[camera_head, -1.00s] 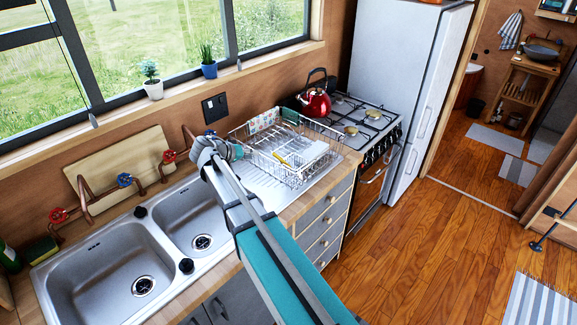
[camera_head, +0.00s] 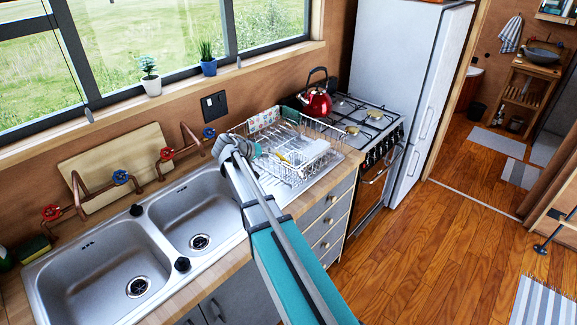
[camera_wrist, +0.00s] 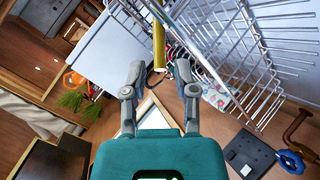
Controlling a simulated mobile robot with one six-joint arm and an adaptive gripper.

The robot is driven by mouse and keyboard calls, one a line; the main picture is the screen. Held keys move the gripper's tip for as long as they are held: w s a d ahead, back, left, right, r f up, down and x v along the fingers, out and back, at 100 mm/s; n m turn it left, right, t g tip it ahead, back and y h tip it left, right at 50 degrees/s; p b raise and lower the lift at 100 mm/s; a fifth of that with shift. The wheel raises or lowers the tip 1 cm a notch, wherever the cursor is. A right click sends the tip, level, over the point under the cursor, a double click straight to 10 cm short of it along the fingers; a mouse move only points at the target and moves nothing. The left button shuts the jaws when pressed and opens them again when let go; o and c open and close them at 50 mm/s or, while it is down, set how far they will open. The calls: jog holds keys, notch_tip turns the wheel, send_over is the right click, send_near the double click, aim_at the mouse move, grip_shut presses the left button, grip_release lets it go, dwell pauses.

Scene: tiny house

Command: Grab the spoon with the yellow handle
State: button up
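In the wrist view the yellow handle (camera_wrist: 159,47) stands out near the top middle, beside the rack's wires (camera_wrist: 232,50). My gripper (camera_wrist: 158,76) is open, its two grey fingers apart. The handle is ahead of the gap between the fingertips, and nothing is held. The spoon's bowl cannot be made out. In the head view the fingers are too small or hidden to make out.
A double sink (camera_head: 110,265) with pipes and valve taps is left of the rack. A red kettle (camera_head: 317,102) stands on the stove (camera_head: 362,122) to the right. A black wall socket (camera_head: 214,106) is behind the counter.

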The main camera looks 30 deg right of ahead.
aim_at(277, 154)
jog(key=b+x, duration=0.2)
jog(key=x, duration=0.2)
jog(key=shift+w+f, duration=0.1)
jog(key=shift+w, duration=0.05)
jog(key=shift+d+f+b, duration=0.15)
jog(key=shift+d+b, duration=0.15)
jog(key=shift+d, duration=0.25)
jog(key=shift+c, duration=0.3)
grip_shut()
